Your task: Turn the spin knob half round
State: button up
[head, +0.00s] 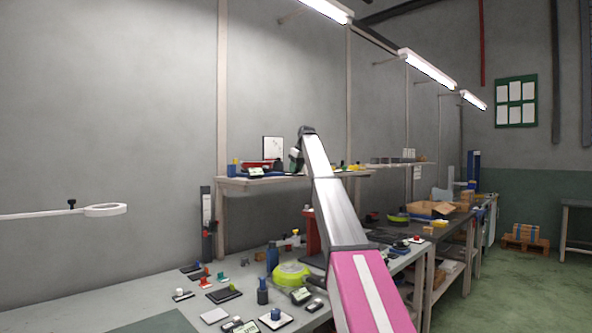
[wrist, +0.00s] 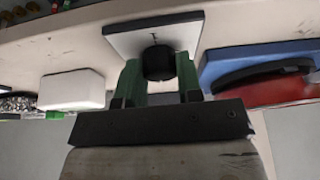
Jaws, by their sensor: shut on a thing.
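The spin knob (wrist: 158,64) is a dark round knob standing out from a white square plate (wrist: 120,38) with a small dark mark on it. My gripper (wrist: 158,72) has its two green fingers on either side of the knob and is shut on it. The fingers and the dark gripper body hide the knob's lower sides. In the head view, my gripper (head: 296,161) shows small and dark at the end of my arm, at the raised shelf. The knob cannot be made out there.
In the wrist view, a white block (wrist: 72,91) is left of the plate, and a blue item (wrist: 240,58) with a black and red part is close on the right. The head view shows the raised shelf (head: 240,184) above a cluttered bench (head: 205,300).

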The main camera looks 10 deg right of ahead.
jog(key=m+h, duration=0.1)
jog(key=m, duration=0.3)
jog(key=shift+s+a+t, duration=0.1)
jog(key=shift+a+t, duration=0.05)
jog(key=shift+t, duration=0.25)
jog(key=m+h, duration=0.1)
jog(key=m, duration=0.3)
jog(key=shift+a+h, duration=0.1)
jog(key=shift+h, duration=0.3)
jog(key=m, duration=0.2)
jog(key=m+h, duration=0.1)
jog(key=m, duration=0.1)
jog(key=shift+a+h, duration=0.1)
jog(key=shift+h, duration=0.2)
jog(key=shift+m+g+h, duration=0.4)
jog(key=shift+m+h, duration=0.2)
jog(key=shift+m, duration=1.4)
jog(key=o, duration=0.9)
jog(key=shift+r, duration=0.1)
jog(key=v, duration=1)
jog(key=shift+a+r, duration=0.2)
jog(key=shift+r, duration=0.05)
